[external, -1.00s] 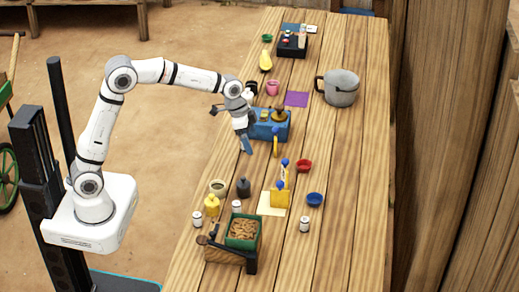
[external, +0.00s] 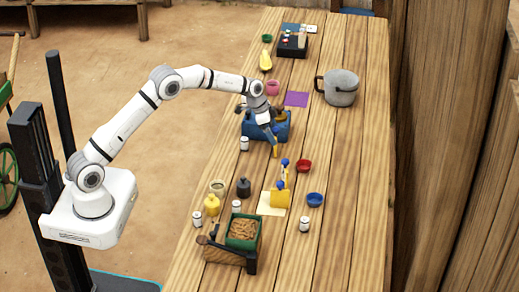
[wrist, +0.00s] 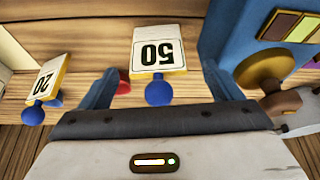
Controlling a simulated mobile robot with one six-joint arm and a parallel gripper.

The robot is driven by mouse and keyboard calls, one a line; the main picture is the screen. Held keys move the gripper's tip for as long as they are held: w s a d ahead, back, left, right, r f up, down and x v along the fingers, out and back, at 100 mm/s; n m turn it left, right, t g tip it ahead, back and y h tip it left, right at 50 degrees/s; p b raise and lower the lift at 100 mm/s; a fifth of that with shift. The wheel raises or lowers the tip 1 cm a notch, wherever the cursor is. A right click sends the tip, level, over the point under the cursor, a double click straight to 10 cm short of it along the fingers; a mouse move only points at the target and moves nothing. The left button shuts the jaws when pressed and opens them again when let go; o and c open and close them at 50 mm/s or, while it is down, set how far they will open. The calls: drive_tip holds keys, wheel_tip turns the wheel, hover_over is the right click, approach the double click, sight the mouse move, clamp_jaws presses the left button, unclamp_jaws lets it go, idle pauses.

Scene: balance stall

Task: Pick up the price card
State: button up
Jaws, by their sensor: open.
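A price card reading "50" (wrist: 158,50), pale with a yellow edge and a blue ball (wrist: 160,93), is centred in the wrist view. My gripper (wrist: 158,68) is open, one blue finger on each side of this card; contact cannot be told. A second card reading "20" (wrist: 46,80) stands to the left in the wrist view.
The blue box (external: 255,132) is close by; its wall (wrist: 222,35) is right of my fingers in the wrist view. The table's right side is mostly clear.

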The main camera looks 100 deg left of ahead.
sight(276, 138)
drive_tip(key=x, duration=0.3)
drive_tip(key=shift+d+f+p, duration=0.1)
drive_tip(key=shift+f+p, duration=0.15)
drive_tip(key=shift+p, duration=0.1)
drive_tip(key=c, duration=1)
